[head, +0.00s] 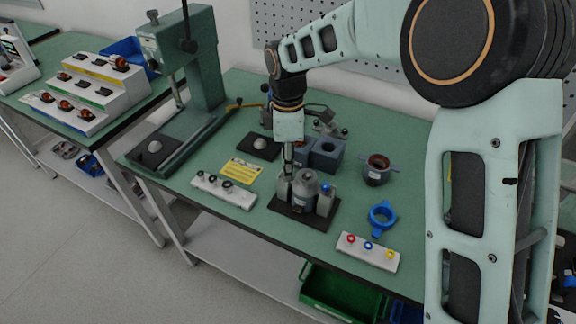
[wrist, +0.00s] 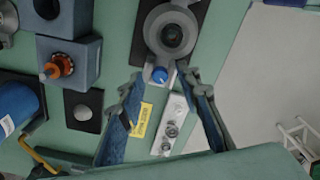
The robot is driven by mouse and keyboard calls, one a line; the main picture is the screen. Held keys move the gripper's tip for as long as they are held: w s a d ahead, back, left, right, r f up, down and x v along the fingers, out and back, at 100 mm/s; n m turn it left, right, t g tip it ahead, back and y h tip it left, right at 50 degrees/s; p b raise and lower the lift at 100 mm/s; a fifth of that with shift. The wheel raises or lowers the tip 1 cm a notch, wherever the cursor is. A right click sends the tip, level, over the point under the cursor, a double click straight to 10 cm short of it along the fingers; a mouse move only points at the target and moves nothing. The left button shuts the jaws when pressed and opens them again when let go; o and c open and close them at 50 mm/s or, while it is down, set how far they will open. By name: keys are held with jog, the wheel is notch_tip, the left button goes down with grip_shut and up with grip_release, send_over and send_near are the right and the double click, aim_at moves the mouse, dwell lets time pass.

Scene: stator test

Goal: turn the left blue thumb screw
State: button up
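The fixture (head: 304,193) holds a grey cylindrical housing between two grey side blocks on a dark base plate. It also shows at the top of the wrist view (wrist: 172,34). The left blue thumb screw (wrist: 160,74) sticks out from its near side in the wrist view; in the head view my gripper hides it. The right blue thumb screw (head: 326,187) shows on the right block. My gripper (head: 287,173) points down at the left block. In the wrist view it is open (wrist: 163,77), with its fingertips on either side of the left screw; contact cannot be told.
A white strip with rings (head: 224,190) and a yellow card (head: 242,169) lie to the left. A blue-grey block (head: 327,155) stands behind the fixture. A blue ring (head: 382,216) and a strip with coloured rings (head: 367,251) lie to the right. A green press (head: 190,65) stands at left.

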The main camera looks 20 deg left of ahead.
jog(key=shift+f, duration=0.45)
jog(key=shift+c, duration=0.4)
grip_shut()
jog(key=shift+m, duration=0.5)
jog(key=m, duration=0.6)
jog(key=shift+m, duration=0.3)
jog(key=m, duration=0.6)
jog(key=shift+r+m, duration=0.1)
jog(key=shift+m, duration=0.2)
